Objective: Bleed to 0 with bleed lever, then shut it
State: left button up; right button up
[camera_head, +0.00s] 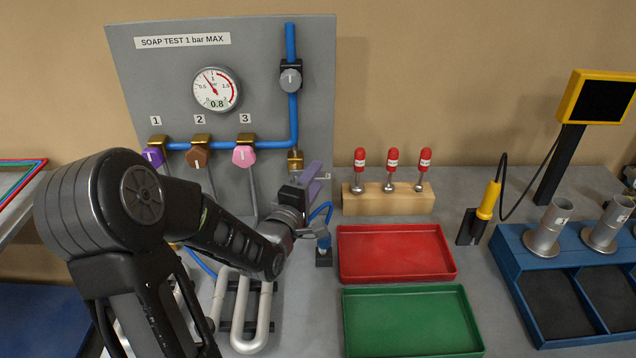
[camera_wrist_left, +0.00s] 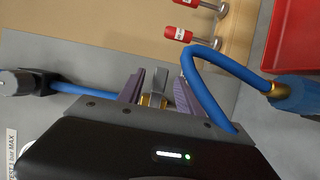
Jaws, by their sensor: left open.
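The gauge (camera_head: 217,89) on the grey panel shows 0.8 on its digital readout. A brass bleed fitting (camera_head: 295,160) sits at the lower end of the blue pipe, at the panel's lower right. My left gripper (camera_head: 314,180), with purple fingers, is just right of and below this fitting. In the left wrist view the gripper (camera_wrist_left: 159,90) is open, and the brass fitting (camera_wrist_left: 152,101) shows between the fingers. The bleed lever is mostly hidden by the gripper, and I cannot tell its angle or whether the fingers touch it. My right gripper is out of view.
Purple, brown and pink knobs (camera_head: 245,156) and a grey regulator knob (camera_head: 290,80) are on the panel. A blue hose (camera_wrist_left: 205,90) loops close beside the gripper. A wooden block (camera_head: 388,199) holds red-handled tools. Red (camera_head: 396,277) and green (camera_head: 412,350) trays lie to the right.

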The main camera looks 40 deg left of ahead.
pick_arm(q)
jog(key=shift+x, duration=1.4)
jog(key=shift+a, duration=0.1)
jog(key=shift+c, duration=0.4)
grip_shut()
